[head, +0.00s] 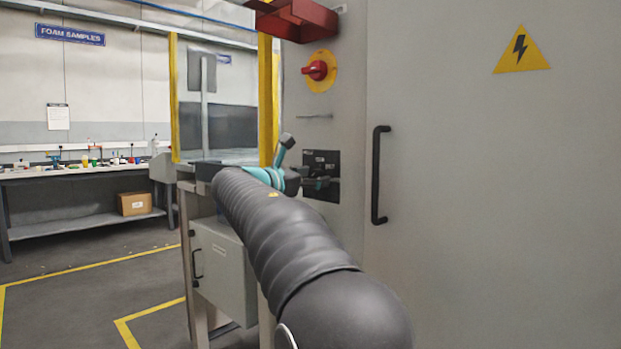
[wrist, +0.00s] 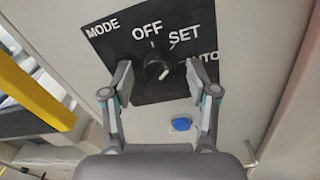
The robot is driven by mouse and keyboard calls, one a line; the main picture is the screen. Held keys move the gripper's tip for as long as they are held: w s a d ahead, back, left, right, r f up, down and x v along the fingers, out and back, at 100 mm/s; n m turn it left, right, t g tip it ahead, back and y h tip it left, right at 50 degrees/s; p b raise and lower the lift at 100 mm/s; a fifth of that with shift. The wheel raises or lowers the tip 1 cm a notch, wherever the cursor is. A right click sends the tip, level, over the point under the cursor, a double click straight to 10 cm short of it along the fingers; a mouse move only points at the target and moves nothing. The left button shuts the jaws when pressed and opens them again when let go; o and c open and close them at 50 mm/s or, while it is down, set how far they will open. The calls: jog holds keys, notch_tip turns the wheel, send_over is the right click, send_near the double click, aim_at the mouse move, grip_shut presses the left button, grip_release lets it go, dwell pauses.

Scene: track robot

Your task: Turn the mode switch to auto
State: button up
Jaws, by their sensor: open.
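The mode switch is a dark knob (wrist: 157,68) with a small white mark on a black plate (wrist: 143,90) lettered MODE, OFF, SET and a partly hidden AUTO. I cannot tell surely which position it points to. In the wrist view the plate is tilted. The right finger covers part of the AUTO lettering. In the head view my gripper (head: 317,183) is in front of the black plate (head: 322,158) and hides its lower part.
A blue round button (wrist: 181,124) is below the plate. A red rotary switch (head: 316,70) on a yellow disc is above it. A cabinet door with a black handle (head: 379,175) is to the right. A yellow-framed guard (head: 174,100) stands left.

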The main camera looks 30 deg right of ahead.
jog(key=shift+a, duration=0.1)
grip_shut()
jog(key=m+b, duration=0.4)
jog(key=m, duration=0.6)
jog(key=shift+f+h+b, duration=0.1)
jog(key=shift+h+b, duration=0.2)
jog(key=shift+b, duration=0.1)
dwell(0.3)
